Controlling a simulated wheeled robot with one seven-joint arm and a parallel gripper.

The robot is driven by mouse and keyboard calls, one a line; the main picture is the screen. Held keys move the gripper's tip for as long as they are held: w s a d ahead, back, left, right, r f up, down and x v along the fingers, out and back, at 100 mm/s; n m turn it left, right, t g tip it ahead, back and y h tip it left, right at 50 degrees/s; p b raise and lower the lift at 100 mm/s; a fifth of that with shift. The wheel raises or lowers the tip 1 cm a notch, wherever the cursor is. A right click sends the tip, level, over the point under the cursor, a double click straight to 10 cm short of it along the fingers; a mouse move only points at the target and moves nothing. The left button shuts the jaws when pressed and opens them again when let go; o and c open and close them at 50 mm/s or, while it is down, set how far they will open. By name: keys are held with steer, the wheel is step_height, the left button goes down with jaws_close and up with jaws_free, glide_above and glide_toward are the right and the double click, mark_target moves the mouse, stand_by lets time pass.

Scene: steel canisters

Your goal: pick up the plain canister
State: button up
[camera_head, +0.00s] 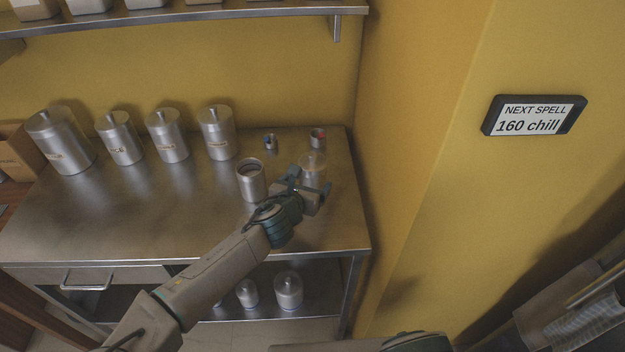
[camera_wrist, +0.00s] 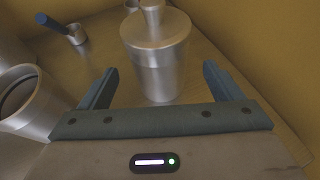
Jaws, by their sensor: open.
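A plain steel canister (camera_wrist: 158,58) with a knobbed lid and no label in sight stands upright in the wrist view. In the head view the same canister (camera_head: 313,162) is at the right end of the steel table, partly hidden by my gripper (camera_head: 309,183). My gripper also shows in the wrist view (camera_wrist: 159,72), with its fingers apart on either side of the canister's lower body and a visible gap on both sides. I cannot tell how far the canister sits between the fingers.
An open-topped canister (camera_head: 251,182) stands close left of my gripper. Several labelled canisters (camera_head: 168,140) line the table's (camera_head: 150,215) back left. Small containers with a blue item (camera_head: 270,142) and a red item (camera_head: 318,138) stand behind. The yellow wall is close on the right.

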steer(key=shift+x, duration=2.95)
steer(key=c, duration=1.2)
